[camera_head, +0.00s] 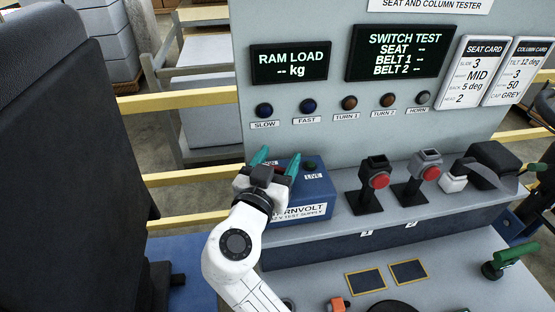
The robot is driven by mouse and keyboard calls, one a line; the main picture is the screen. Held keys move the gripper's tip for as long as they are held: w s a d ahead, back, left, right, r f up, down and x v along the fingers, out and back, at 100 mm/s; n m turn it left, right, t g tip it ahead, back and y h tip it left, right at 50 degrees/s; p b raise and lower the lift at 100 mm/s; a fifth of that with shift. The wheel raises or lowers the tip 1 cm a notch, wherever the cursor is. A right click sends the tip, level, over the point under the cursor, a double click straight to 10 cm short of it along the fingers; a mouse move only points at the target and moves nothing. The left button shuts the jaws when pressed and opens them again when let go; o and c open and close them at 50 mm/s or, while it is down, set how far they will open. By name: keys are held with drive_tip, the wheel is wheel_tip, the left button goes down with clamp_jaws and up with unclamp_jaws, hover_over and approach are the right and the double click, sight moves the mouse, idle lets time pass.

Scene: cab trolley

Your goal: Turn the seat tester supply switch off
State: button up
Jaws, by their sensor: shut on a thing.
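The seat tester supply is a blue box (318,195) on the grey bench, labelled as a test supply. A dark green lamp (309,166) marked LIVE sits on its top at the right. My gripper (277,160) is at the left part of the box top, its two teal fingertips on either side of the switch spot. It is shut on the supply switch, which is mostly hidden by the fingers and gripper body. I cannot tell the switch's position. A bit of red label shows between the fingers.
Two red-button buckle stands (375,181) (424,172) are right of the box. The grey panel (330,140) behind carries two displays and a row of buttons. A dark seat (75,150) fills the left. A green-handled lever (510,257) is at far right.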

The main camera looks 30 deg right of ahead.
drive_tip(key=shift+t+b, duration=0.3)
drive_tip(key=shift+c, duration=0.4)
drive_tip(key=n+t+y, duration=0.1)
drive_tip(key=n+y+b, duration=0.1)
drive_tip(key=shift+w+a+f+t+y, duration=0.1)
drive_tip(key=shift+a+t+y, duration=0.05)
drive_tip(key=shift+t+y, duration=0.2)
drive_tip(key=shift+a+n+t+y, duration=0.1)
drive_tip(key=shift+n+t+y, duration=0.65)
drive_tip(key=shift+n+y, duration=0.35)
drive_tip(key=shift+w+a+n+t+y, duration=0.15)
drive_tip(key=shift+n+t+y, duration=0.45)
drive_tip(key=shift+y, duration=0.65)
drive_tip(key=shift+n+y, duration=0.3)
drive_tip(key=o, duration=1)
drive_tip(key=shift+c, duration=0.2)
